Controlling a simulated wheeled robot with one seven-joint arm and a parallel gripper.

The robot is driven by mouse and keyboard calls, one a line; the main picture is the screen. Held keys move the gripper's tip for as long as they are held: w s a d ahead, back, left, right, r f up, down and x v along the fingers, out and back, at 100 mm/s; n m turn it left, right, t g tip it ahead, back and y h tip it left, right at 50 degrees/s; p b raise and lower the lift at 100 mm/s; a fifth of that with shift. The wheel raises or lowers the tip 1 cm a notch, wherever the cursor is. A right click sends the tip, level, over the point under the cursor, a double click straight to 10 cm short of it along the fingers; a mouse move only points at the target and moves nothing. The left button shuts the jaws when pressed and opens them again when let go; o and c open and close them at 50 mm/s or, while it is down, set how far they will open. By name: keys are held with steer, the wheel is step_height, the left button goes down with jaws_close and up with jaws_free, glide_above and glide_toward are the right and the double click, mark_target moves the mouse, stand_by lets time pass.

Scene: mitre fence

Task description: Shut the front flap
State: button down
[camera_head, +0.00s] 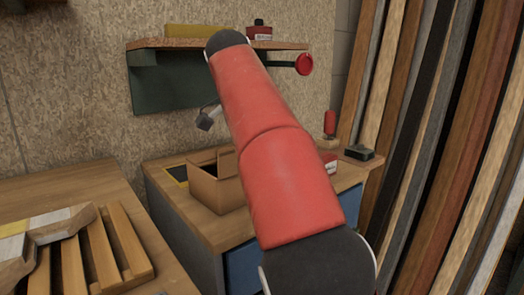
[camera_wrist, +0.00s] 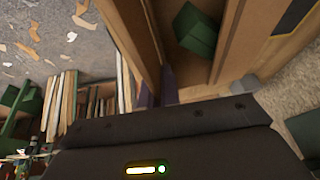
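A brown cardboard box (camera_head: 216,194) with an open top stands on the workbench in the head view, its right part hidden behind my red arm. A panel stands up at its right side; I cannot tell for sure which panel is the front flap. In the wrist view a brown box panel (camera_wrist: 128,35) is close to my gripper (camera_wrist: 160,88), and a green block (camera_wrist: 197,30) lies inside the box. The dark finger parts are at the panel's lower end; I cannot tell if they touch it or how far apart they are. My arm hides my gripper in the head view.
A black-and-yellow flat item (camera_head: 177,175) lies left of the box. A red-topped item (camera_head: 330,124) and a dark block (camera_head: 359,152) are at the bench's right. A wall shelf (camera_head: 150,43) hangs above. Slatted wood (camera_head: 100,250) lies at left; tall boards (camera_head: 430,130) lean at right.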

steer(key=shift+g, duration=0.3)
steer(key=c, duration=1.6)
jaws_free()
